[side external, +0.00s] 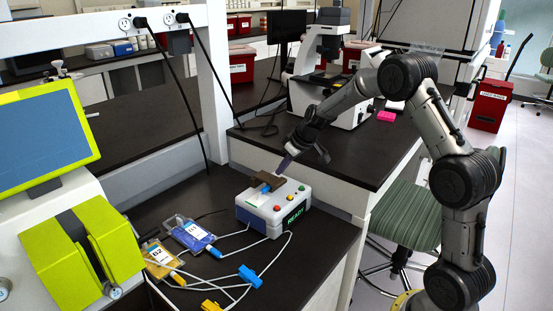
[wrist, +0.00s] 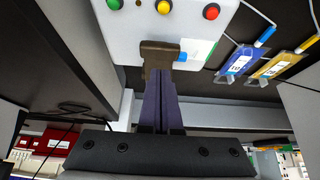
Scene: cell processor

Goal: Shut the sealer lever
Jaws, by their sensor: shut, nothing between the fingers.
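The sealer (side external: 270,212) is a pale box with coloured buttons and a green READY display, standing on the dark bench. Its brown lever (side external: 264,180) sits on top, with a blue piece (side external: 263,188) beside it; I cannot tell its exact angle. My gripper (side external: 285,164) is just above and right of the lever in the side view. In the wrist view my shut, empty purple fingers (wrist: 159,85) point at the brown lever (wrist: 158,50) and overlap its near end. Whether they touch it is unclear. The sealer (wrist: 145,25) fills the top middle there.
A blue-labelled bag (side external: 191,234) and a yellow-labelled bag (side external: 160,258) lie left of the sealer, with clear tubing and blue and yellow clips around. A green-and-white machine (side external: 85,250) stands at left. A microscope (side external: 325,75) stands on the bench behind.

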